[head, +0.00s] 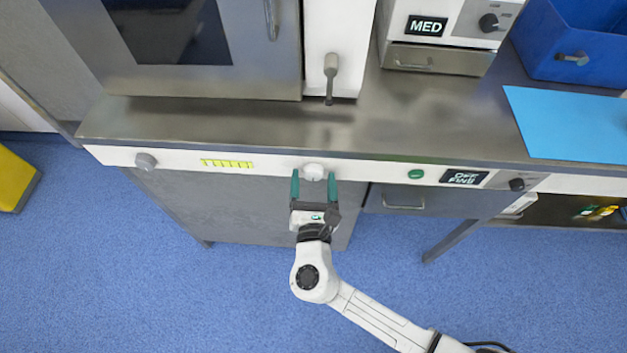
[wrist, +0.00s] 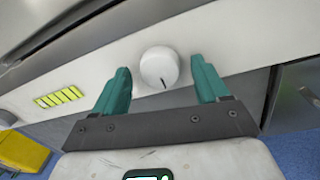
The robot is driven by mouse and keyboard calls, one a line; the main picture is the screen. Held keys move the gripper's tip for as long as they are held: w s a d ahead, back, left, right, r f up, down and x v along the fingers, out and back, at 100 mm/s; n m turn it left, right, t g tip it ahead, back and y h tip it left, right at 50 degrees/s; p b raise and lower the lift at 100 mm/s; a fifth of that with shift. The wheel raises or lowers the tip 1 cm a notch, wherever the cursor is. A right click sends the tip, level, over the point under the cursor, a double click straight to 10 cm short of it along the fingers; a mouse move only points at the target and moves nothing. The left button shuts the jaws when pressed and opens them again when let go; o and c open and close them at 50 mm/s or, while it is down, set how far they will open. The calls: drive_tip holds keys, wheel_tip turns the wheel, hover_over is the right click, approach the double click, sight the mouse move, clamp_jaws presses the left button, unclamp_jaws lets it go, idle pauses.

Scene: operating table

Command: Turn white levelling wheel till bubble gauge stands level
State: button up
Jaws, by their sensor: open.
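The white levelling wheel (head: 313,171) is a round knob on the white front panel below the metal table top. In the wrist view the wheel (wrist: 160,67) carries a dark mark that points down. My gripper (head: 313,178) is open, with one green finger on each side of the wheel; in the wrist view gaps show between the wheel and both fingers (wrist: 162,82). The bubble gauge is probably the yellow-green segmented strip (head: 227,163) left of the wheel; it also shows in the wrist view (wrist: 59,97). No bubble can be made out on it.
A grey knob (head: 146,161) sits at the panel's left. A green button (head: 416,174), an OFF/FWD display (head: 465,177) and a dark knob (head: 517,184) sit to the right. A grey lever (head: 330,75) stands above. A blue sheet (head: 568,123) lies at right.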

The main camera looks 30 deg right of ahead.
drive_tip(key=shift+c, duration=0.4)
drive_tip(key=c, duration=1)
drive_tip(key=shift+f+b, duration=0.1)
drive_tip(key=shift+b, duration=0.25)
drive_tip(key=m+b, duration=0.1)
drive_tip(key=b, duration=0.1)
drive_tip(key=m+b, duration=0.2)
drive_tip(key=shift+f+m+h, duration=0.3)
drive_tip(key=m+b, duration=0.6)
drive_tip(key=b, duration=0.2)
drive_tip(key=shift+m, duration=0.3)
drive_tip(key=m+h+b, duration=0.1)
drive_tip(key=m+b, duration=0.4)
drive_tip(key=b, duration=0.1)
drive_tip(key=shift+w+a+m+b, duration=0.1)
drive_tip(key=shift+m+b, duration=0.2)
drive_tip(key=shift+m, duration=0.1)
drive_tip(key=m+b, duration=0.4)
drive_tip(key=shift+r+h, duration=0.1)
drive_tip(key=shift+h, duration=0.2)
drive_tip(key=shift+r+m+b, duration=0.1)
drive_tip(key=shift+m+b, duration=0.2)
drive_tip(key=shift+m, duration=0.2)
